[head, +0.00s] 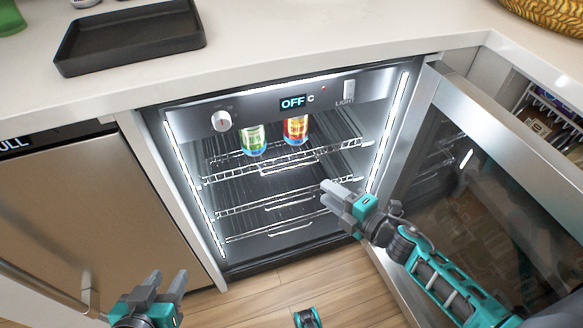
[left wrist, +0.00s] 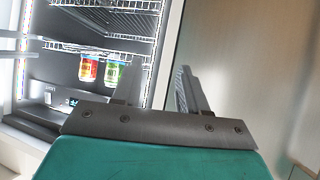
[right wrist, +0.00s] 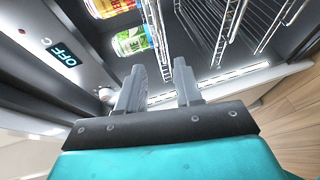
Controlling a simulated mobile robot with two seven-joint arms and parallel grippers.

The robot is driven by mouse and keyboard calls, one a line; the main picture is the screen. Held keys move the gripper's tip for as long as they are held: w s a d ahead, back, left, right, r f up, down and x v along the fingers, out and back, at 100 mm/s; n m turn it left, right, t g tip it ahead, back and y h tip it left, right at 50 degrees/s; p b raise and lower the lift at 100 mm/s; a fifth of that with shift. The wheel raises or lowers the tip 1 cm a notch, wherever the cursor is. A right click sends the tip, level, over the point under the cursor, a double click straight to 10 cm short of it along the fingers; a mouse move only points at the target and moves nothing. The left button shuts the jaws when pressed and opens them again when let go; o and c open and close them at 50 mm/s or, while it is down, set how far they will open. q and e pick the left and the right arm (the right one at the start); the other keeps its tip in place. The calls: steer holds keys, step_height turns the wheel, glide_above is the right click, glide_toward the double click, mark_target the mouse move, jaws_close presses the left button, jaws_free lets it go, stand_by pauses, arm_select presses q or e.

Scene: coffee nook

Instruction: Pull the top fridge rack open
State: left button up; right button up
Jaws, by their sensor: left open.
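The fridge (head: 290,95) stands open under the counter. Its top rack (head: 225,176) is a wire shelf inside, with a green can (head: 253,140) and a red-yellow can (head: 296,130) on it. The rack also shows in the right wrist view (right wrist: 163,35), with its front wires beyond the fingers. My right gripper (head: 332,198) is in front of the fridge's right side, lower than the top rack's front. Its fingers (right wrist: 160,80) are apart with nothing visibly held. My left gripper (head: 168,282) is open and empty, low in front of the left cabinet.
The fridge door (head: 490,170) is swung open to the right, close to my right arm. Lower wire racks (head: 275,205) sit below. A black tray (head: 130,35) lies on the counter. A steel-fronted appliance (head: 90,200) with a handle stands left. Wooden floor is free in front.

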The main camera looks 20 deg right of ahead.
arm_select(q)
steer(key=d+f+b, duration=0.1)
steer(key=b, duration=0.2)
steer(key=shift+f, duration=0.3)
arm_select(e)
steer(key=x, duration=1.2)
steer(key=shift+w+a, duration=0.15)
steer(key=shift+w, duration=0.05)
steer(key=shift+c, duration=0.4)
arm_select(q)
steer(key=shift+w+a+h, duration=0.1)
steer(key=shift+h, duration=0.2)
arm_select(e)
jaws_close()
